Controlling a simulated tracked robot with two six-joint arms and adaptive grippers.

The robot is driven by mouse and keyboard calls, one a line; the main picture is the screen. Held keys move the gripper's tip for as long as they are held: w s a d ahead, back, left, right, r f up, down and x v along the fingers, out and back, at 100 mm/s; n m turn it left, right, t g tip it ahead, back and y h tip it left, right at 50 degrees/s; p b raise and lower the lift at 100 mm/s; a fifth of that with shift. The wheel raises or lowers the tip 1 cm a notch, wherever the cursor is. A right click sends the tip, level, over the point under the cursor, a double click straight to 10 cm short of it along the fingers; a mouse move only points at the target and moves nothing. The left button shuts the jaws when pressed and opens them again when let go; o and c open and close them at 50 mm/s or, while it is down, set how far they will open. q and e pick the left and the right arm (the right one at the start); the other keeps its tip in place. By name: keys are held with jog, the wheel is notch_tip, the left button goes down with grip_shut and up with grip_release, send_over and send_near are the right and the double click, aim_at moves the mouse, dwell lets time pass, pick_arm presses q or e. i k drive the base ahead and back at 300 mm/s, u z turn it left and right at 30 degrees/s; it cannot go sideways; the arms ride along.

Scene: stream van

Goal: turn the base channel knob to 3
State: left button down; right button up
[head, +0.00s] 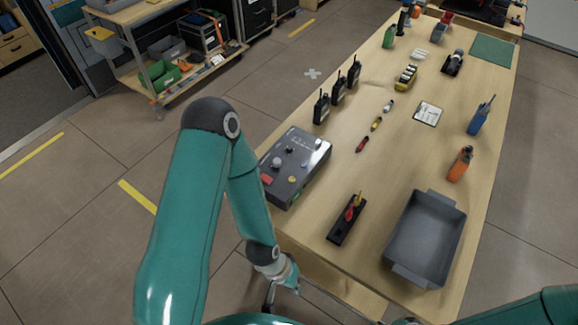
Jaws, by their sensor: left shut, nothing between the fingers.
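The base unit (310,176), a dark grey box with a sloped panel, sits at the table's left edge. Its panel carries a large pale round knob (277,163), smaller knobs or buttons, a yellow button (292,179) and a red patch (266,180). Which one is the channel knob, and its setting, is too small to read. My left gripper (269,299) hangs low beside the table's left edge, below and apart from the base unit. It is shut and empty, partly hidden by its wrist. My right arm enters at the bottom right; its gripper is out of view.
Handheld radios (338,93) stand behind the base unit. A black holder (346,222) with red and yellow tools and an empty grey tray (422,238) are to the right. Orange (460,163) and blue (481,115) devices stand near the right edge. The table's middle has free room.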

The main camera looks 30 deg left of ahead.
aim_at(276, 161)
jog(key=u, duration=0.15)
jog(key=k, duration=1.3)
jog(key=u, duration=0.9)
jog(key=i, duration=1)
jog(key=z, duration=0.1)
